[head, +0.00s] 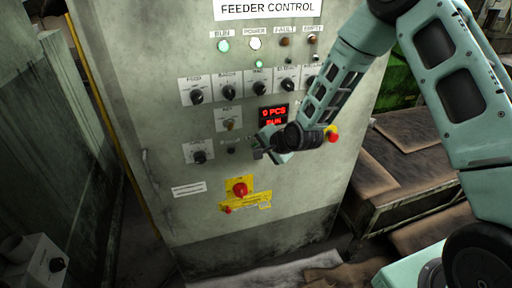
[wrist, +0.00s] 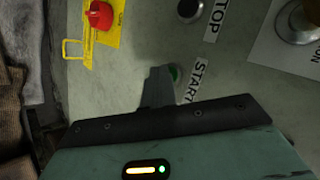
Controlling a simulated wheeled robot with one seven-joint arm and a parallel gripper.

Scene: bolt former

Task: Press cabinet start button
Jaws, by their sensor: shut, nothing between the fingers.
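The grey feeder control cabinet (head: 165,120) fills the middle of the head view. My gripper (head: 260,154) is shut and empty, in front of the panel below the red display (head: 273,116). In the wrist view my gripper's fingertips (wrist: 160,73) overlap the button's edge; I cannot tell whether they touch it. In the head view, my gripper and wrist hide the button. The display appears to read 0 PCS and RUN, and the green RUN lamp (head: 223,46) glows.
A black stop button (wrist: 190,10) is near the STOP label (wrist: 216,16). A red knob on a yellow plate (head: 240,188) is lower on the panel. Several black selector knobs line the panel above. Brown-covered crates (head: 410,130) stand at the right.

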